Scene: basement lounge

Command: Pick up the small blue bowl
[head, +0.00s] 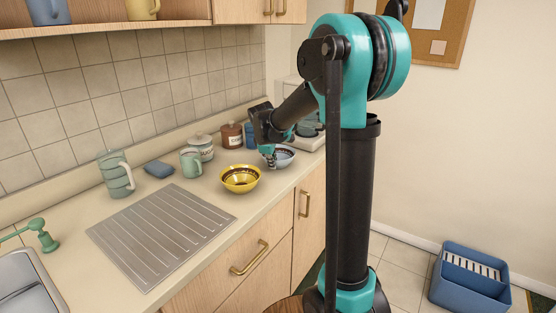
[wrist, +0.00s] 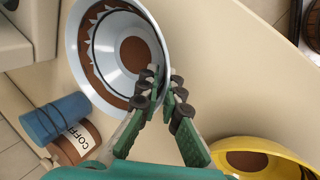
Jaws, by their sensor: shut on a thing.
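The small blue bowl (head: 284,157) is pale blue-grey with a dark patterned band. It is on the counter toward its far end in the head view, partly hidden by my gripper (head: 269,158). In the wrist view the bowl (wrist: 92,50) fills the upper left, showing a brown centre and a zigzag band. My gripper (wrist: 165,92) is shut on the bowl's near rim, with its fingertips close together there. I cannot tell whether the bowl's base touches the counter.
A yellow bowl (head: 240,180) stands close by on the near side, also in the wrist view (wrist: 265,155). A brown coffee canister (head: 232,135) and a blue cylindrical thing (wrist: 52,118) are behind. Mugs (head: 191,163) and a ridged drainboard (head: 160,232) lie left.

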